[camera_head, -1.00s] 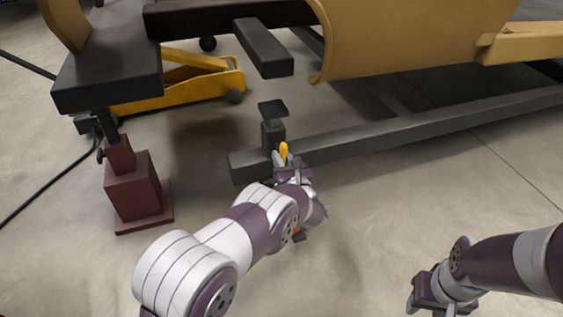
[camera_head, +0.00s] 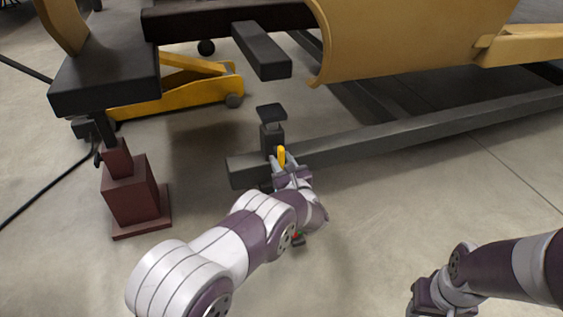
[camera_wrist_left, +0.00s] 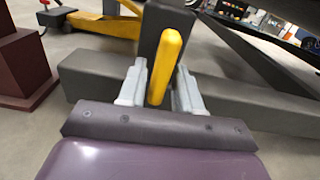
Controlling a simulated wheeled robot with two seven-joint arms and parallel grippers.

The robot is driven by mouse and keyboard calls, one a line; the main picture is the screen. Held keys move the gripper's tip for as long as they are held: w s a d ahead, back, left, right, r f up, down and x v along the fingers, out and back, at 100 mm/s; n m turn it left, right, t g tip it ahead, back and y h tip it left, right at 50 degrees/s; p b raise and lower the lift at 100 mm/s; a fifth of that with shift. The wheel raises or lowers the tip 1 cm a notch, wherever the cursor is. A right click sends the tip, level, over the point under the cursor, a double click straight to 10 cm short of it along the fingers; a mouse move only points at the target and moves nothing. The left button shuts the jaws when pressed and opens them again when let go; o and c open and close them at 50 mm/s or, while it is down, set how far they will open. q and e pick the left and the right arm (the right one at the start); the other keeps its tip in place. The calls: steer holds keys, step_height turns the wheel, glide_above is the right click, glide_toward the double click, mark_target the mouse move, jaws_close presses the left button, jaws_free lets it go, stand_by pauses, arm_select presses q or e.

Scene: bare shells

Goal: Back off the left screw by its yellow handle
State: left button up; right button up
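The left screw's yellow handle (camera_head: 281,156) shows just beyond my left gripper in the head view. In the left wrist view the yellow handle (camera_wrist_left: 165,65) stands upright, slightly tilted, between the two fingers. My left gripper (camera_head: 279,165) has a finger on each side of it, and in the wrist view (camera_wrist_left: 160,90) gaps show between handle and fingers. The screw's dark post with a flat top pad (camera_head: 271,113) rises from the grey beam behind the handle. My right gripper (camera_head: 430,298) is low at the right; its fingers are too hidden to judge.
A grey beam (camera_head: 400,136) runs across the floor to the right. A maroon stand (camera_head: 132,190) and a yellow floor jack (camera_head: 190,88) are at the left. A large tan curved shell (camera_head: 420,40) and a dark bar (camera_head: 262,50) hang above.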

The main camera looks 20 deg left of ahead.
arm_select(q)
steer(key=shift+s+d+r, duration=0.1)
steer(key=p+v, duration=0.1)
steer(key=v, duration=0.1)
steer(key=p+v, duration=0.3)
steer(key=shift+s+d+r+p, duration=0.25)
steer(key=shift+s+r+p, duration=0.05)
steer(key=shift+r+p, duration=0.1)
steer(key=p, duration=0.3)
glide_toward(284, 161)
steer(key=s+f, duration=0.1)
steer(key=s, duration=0.1)
steer(key=shift+w+d, duration=0.2)
steer(key=shift+d, duration=0.25)
